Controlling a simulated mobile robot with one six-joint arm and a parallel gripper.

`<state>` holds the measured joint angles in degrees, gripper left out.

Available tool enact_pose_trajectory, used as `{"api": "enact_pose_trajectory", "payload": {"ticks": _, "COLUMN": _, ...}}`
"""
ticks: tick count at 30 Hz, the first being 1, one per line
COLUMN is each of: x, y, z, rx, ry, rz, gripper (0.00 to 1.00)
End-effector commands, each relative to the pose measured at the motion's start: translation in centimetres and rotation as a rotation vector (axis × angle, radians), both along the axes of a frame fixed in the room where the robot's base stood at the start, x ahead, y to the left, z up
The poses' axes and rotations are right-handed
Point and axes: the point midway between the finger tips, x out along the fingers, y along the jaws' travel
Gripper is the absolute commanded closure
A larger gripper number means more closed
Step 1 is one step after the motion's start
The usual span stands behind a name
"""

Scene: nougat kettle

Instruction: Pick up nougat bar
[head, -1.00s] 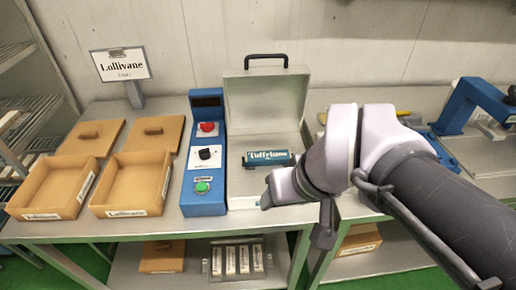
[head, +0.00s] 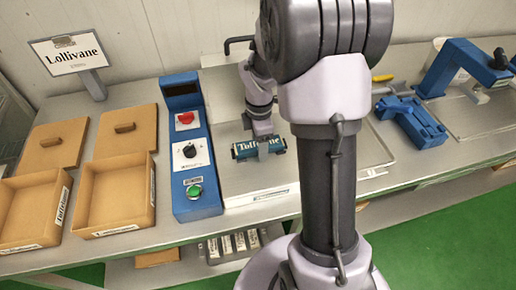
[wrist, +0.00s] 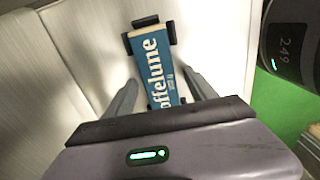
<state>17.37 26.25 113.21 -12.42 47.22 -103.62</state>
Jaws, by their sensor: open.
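The nougat bar (head: 246,151) is blue with a pale end and white lettering that reads like "Toffelune". My gripper (head: 263,141) is over the bar, pointing down. In the wrist view my gripper (wrist: 161,80) is open, with one finger on each side of the bar. I cannot tell whether either finger touches it. Part of the bar's right side is hidden behind the gripper in the head view.
A blue control box (head: 192,160) with red, black and green controls stands left of the bar. Open cardboard boxes (head: 123,230) and their lids (head: 130,126) lie further left. A blue clamp-like tool (head: 412,120) is at right. My arm hides part of the case.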

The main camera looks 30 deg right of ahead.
Motion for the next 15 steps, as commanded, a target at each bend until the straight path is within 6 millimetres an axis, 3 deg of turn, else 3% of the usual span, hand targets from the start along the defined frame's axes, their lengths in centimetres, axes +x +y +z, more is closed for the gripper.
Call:
{"api": "enact_pose_trajectory", "payload": {"ticks": 3, "x": 0.02, "y": 0.00, "z": 0.26, "rx": 0.000, "ry": -0.001, "rz": -0.001, "gripper": 0.35}}
{"api": "enact_pose_trajectory", "payload": {"ticks": 13, "x": 0.01, "y": 0.01, "z": 0.28, "rx": 0.000, "ry": -0.001, "rz": -0.001, "gripper": 0.99}}
{"api": "enact_pose_trajectory", "payload": {"ticks": 15, "x": 0.02, "y": 0.00, "z": 0.29, "rx": 0.000, "ry": -0.001, "rz": -0.001, "gripper": 1.00}}
